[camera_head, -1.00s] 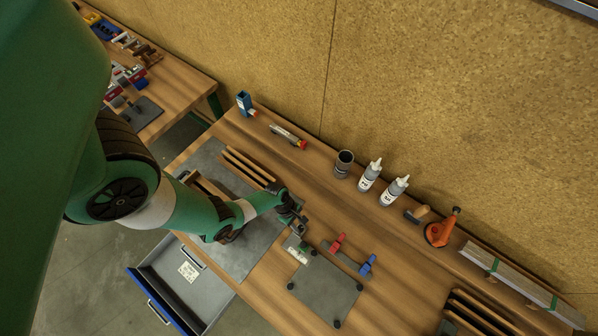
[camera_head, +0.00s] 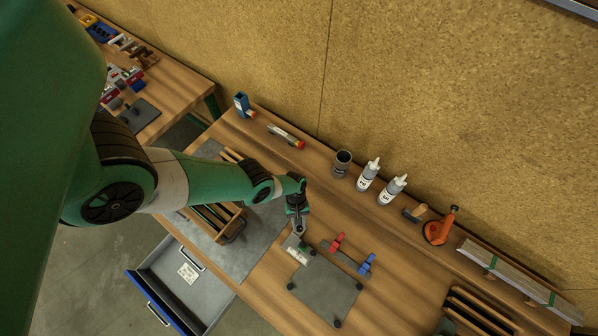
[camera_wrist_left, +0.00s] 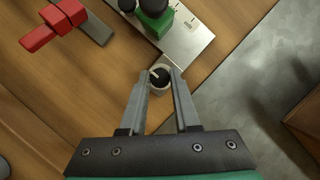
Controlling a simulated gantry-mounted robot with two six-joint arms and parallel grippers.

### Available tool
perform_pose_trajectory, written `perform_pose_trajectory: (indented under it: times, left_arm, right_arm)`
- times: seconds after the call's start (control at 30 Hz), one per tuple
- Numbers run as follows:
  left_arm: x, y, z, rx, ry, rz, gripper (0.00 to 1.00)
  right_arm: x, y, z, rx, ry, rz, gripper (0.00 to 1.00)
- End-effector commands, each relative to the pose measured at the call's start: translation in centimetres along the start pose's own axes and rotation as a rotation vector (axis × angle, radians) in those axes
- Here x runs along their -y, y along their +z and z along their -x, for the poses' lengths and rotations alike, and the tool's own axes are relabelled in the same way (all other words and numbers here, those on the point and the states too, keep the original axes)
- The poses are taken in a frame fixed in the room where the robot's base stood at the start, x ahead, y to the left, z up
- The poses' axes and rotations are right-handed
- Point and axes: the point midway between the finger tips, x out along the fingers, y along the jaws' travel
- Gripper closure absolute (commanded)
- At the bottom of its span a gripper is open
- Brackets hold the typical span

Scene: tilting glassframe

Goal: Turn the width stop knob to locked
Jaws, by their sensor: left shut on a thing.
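The width stop knob (camera_wrist_left: 160,76) is a small black round knob with a white mark on a pale round base, seen in the left wrist view. My left gripper (camera_wrist_left: 161,75) is shut on it, with a finger on each side. The white mark points to the upper left there; I cannot read a locked label. In the head view my left gripper (camera_head: 297,230) points down at the end of a light metal plate (camera_head: 291,244), and hides the knob. My right gripper is not in view.
A green block (camera_wrist_left: 154,19) with black knobs sits on the plate close by. Red (camera_head: 337,242) and blue (camera_head: 367,264) clamps stand to the right. A dark grey pad (camera_head: 326,288) lies in front. A wooden frame (camera_head: 232,230) lies left. Bottles (camera_head: 368,175) stand behind.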

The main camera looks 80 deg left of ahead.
Motion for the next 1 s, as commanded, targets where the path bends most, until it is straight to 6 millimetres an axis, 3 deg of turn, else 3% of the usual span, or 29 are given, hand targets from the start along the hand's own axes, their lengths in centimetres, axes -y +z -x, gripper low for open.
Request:
perform_pose_trajectory:
  times: [0.6,0.63,0.77,1.0]
  left_arm:
    - [-0.06,-0.13,-0.06,-0.006,-0.015,-0.044,1.00]
    - [-0.07,-0.13,-0.06,-0.006,-0.015,-0.044,0.66]
    - [-0.06,-0.10,-0.05,-0.005,-0.015,-0.043,0.43]
    - [-0.05,-0.05,-0.01,-0.003,-0.016,-0.042,0.40]
  right_arm:
    - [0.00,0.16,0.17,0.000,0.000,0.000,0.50]
    - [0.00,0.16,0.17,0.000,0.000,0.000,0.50]
    - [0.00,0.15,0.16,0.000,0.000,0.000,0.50]
    - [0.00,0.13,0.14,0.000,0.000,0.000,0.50]
